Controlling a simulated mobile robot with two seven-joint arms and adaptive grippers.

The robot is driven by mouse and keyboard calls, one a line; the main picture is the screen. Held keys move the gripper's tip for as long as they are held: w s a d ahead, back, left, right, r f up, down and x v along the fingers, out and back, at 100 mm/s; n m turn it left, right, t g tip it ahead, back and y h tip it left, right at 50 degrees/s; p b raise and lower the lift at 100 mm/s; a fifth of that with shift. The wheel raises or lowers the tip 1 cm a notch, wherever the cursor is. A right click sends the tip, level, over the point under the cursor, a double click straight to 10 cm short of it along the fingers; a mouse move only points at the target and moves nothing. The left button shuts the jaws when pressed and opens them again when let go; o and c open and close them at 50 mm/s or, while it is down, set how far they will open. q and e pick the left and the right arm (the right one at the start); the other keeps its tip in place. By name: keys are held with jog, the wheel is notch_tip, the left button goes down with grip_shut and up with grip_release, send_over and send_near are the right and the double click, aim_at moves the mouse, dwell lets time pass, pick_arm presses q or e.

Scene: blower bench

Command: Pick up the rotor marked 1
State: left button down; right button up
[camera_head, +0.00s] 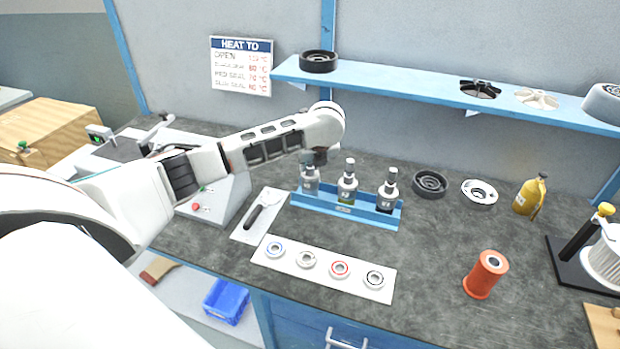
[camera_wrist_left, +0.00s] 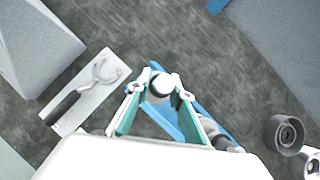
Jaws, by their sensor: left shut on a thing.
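Three grey rotors with dark mark plates stand in a blue rack (camera_head: 345,210) on the bench: the leftmost rotor (camera_head: 310,181), the middle rotor (camera_head: 347,185) and the right rotor (camera_head: 387,191). The leftmost rotor's mark is too small to read for sure. My left gripper (camera_head: 309,160) is over the leftmost rotor and shut on its top. In the left wrist view the fingers (camera_wrist_left: 162,95) stand either side of the grey rotor top (camera_wrist_left: 159,82). The leftmost rotor looks upright and at rack height; I cannot tell whether it is lifted. My right gripper is not in view.
A white mat (camera_head: 262,235) with a black-handled tool lies left of the rack. A white strip (camera_head: 325,285) with several rings lies in front. A black ring part (camera_head: 430,184), a red spool (camera_head: 486,275) and a yellow bottle (camera_head: 530,195) stand to the right. A blue shelf (camera_head: 420,91) runs behind.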

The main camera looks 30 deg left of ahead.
pick_arm(q)
jog(key=shift+w+r, duration=0.1)
jog(key=shift+r, duration=0.15)
jog(key=shift+r, duration=0.25)
notch_tip(320, 180, up, 19)
jog(key=shift+r, duration=0.15)
dwell(0.4)
dwell(0.6)
